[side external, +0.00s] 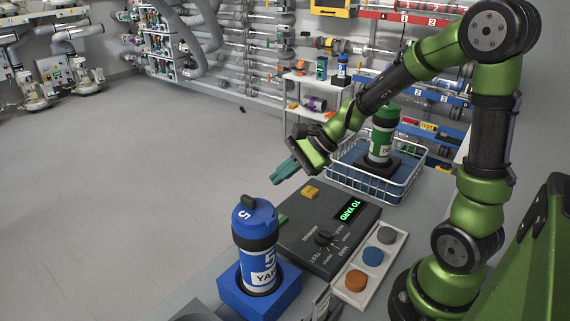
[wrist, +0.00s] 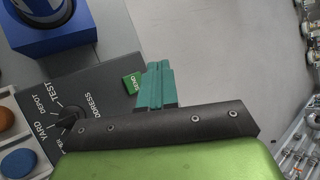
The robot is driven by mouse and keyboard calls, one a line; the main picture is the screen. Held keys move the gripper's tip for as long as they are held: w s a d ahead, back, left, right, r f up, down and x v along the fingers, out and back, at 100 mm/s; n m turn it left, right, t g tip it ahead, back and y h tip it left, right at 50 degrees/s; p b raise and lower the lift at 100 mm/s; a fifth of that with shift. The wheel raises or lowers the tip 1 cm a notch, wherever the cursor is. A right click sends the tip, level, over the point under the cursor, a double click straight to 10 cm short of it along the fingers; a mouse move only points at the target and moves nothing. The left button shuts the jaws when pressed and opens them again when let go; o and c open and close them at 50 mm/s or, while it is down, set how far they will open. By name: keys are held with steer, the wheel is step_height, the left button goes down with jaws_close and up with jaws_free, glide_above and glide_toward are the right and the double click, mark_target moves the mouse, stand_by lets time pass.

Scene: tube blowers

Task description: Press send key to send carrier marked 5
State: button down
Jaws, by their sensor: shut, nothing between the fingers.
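The blue carrier marked 5 (side external: 257,232), with a YARD label, stands upright in a blue square holder (side external: 230,290). The holder's edge also shows in the wrist view (wrist: 50,42). A dark control panel (side external: 300,238) beside it has a display reading TO YARD (side external: 349,209). Its dial (side external: 324,239) also shows in the wrist view (wrist: 72,119), pointing towards YARD. The green send key (wrist: 132,83) is on the panel's edge; in the side view it is mostly hidden behind the carrier. My gripper (side external: 284,173) is shut and empty above the panel's far edge. Its teal fingertips (wrist: 156,68) appear just right of the send key.
A yellow key (side external: 311,192) sits on the panel's far corner. A white tray (side external: 345,287) with grey, blue and orange discs lies alongside. Behind, a green carrier (side external: 383,122) stands in a wire basket (side external: 402,189). Open floor lies to the left.

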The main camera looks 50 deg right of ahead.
mark_target(283, 218)
steer(key=shift+f, duration=0.1)
steer(key=shift+f, duration=4.35)
steer(key=shift+f, duration=0.4)
